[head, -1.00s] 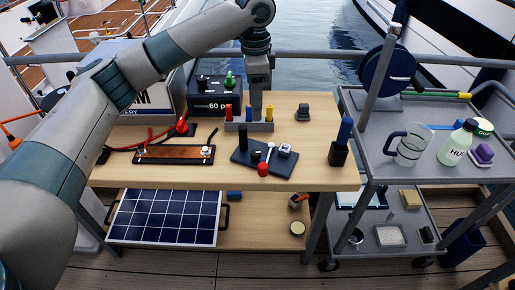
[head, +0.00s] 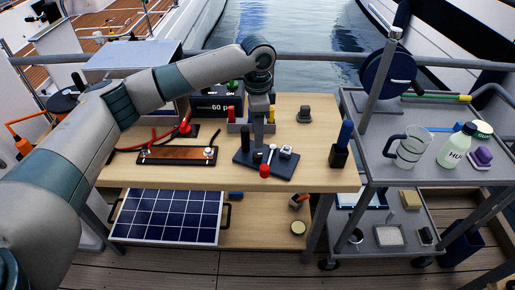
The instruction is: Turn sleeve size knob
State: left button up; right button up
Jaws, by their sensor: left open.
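A dark blue bench tool (head: 264,167) lies on the wooden table. It carries a lever with a red end (head: 264,171) and a small pale fitting with a dark top (head: 286,152). Which of its parts is the sleeve size knob, I cannot tell at this size. My left gripper (head: 258,149) points straight down over the back of this tool, close above or at a dark part there. Its jaws are open, and the fingertips hide what lies between them; contact is unclear. My right gripper is not in view.
A grey holder (head: 236,128) with red and yellow handles stands just behind the tool. A copper-coloured bar (head: 176,155) lies left, and a black block with a blue handle (head: 340,150) stands right. A grey clamp-like piece (head: 304,114) sits at the back. The table's front right is clear.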

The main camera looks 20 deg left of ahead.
aim_at(257, 154)
pick_arm(q)
notch_tip(257, 154, down, 8)
jog(key=shift+r+p, duration=0.15)
jog(key=shift+p, duration=0.65)
jog(key=shift+f, duration=0.4)
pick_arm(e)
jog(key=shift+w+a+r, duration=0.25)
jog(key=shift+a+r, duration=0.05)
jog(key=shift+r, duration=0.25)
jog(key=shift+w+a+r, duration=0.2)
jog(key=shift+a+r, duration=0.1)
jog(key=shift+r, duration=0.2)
pick_arm(q)
jog(key=c, duration=1.1)
jog(key=shift+o, duration=0.2)
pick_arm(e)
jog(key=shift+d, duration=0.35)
